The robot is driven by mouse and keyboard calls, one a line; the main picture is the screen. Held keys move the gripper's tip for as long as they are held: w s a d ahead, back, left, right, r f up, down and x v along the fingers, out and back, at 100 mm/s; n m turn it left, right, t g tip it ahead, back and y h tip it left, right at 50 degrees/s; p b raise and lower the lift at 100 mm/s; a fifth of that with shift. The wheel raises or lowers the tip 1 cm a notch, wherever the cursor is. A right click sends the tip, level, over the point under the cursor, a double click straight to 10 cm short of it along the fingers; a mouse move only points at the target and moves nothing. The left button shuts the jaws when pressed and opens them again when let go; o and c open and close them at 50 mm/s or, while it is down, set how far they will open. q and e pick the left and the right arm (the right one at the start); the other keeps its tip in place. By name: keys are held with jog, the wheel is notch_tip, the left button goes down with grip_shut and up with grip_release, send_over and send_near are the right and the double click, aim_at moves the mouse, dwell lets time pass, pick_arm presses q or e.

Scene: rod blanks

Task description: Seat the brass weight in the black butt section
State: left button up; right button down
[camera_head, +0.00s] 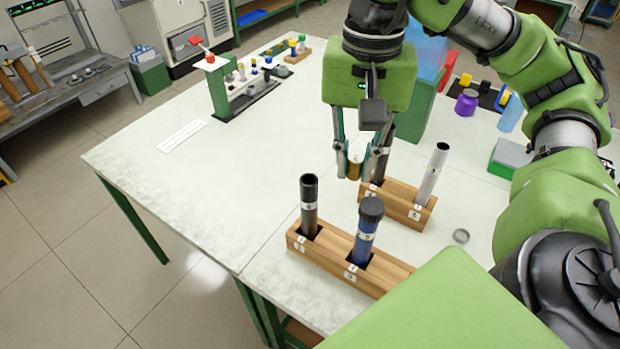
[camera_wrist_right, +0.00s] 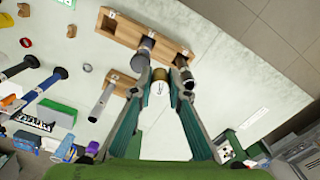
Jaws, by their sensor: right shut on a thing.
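My right gripper (camera_head: 355,172) hangs above the table, pointing down, shut on the brass weight (camera_head: 354,170), a short cylinder. In the wrist view the brass weight (camera_wrist_right: 158,88) sits between the fingertips. The black butt section (camera_head: 309,205) stands upright, open end up, in the left end of the front wooden rack (camera_head: 322,258). The weight is to the right of and behind the black section, apart from it. In the wrist view the black section (camera_wrist_right: 180,62) is partly hidden by a finger. My left gripper is not in view.
A blue capped tube (camera_head: 365,235) stands in the front rack. A light grey tube (camera_head: 432,172) stands in the rear rack (camera_head: 412,208), close beside my gripper. A metal ring (camera_head: 461,236) lies to the right. The table's left part (camera_head: 210,185) is mostly clear.

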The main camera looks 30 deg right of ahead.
jog(key=w+f, duration=0.3)
jog(key=w, duration=0.4)
jog(key=p, duration=0.3)
send_near(309, 177)
notch_tip(309, 177, down, 2)
jog(key=s+a, duration=0.1)
jog(key=s, duration=0.1)
jog(key=f+p, duration=0.1)
jog(key=f, duration=0.1)
jog(key=f+p, duration=0.1)
jog(key=f, duration=0.1)
jog(key=shift+w, duration=0.4)
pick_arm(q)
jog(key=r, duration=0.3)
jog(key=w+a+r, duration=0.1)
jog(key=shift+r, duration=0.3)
pick_arm(e)
jog(key=shift+f, duration=0.1)
jog(key=shift+f+b, duration=0.25)
jog(key=shift+b, duration=0.15)
jog(key=shift+s+a+f+b, duration=0.15)
jog(key=shift+s+f+b, duration=0.3)
jog(key=shift+b, duration=0.1)
jog(key=c, duration=1.9)
grip_release()
jog(key=shift+w+f, duration=0.15)
jog(key=shift+w, duration=0.15)
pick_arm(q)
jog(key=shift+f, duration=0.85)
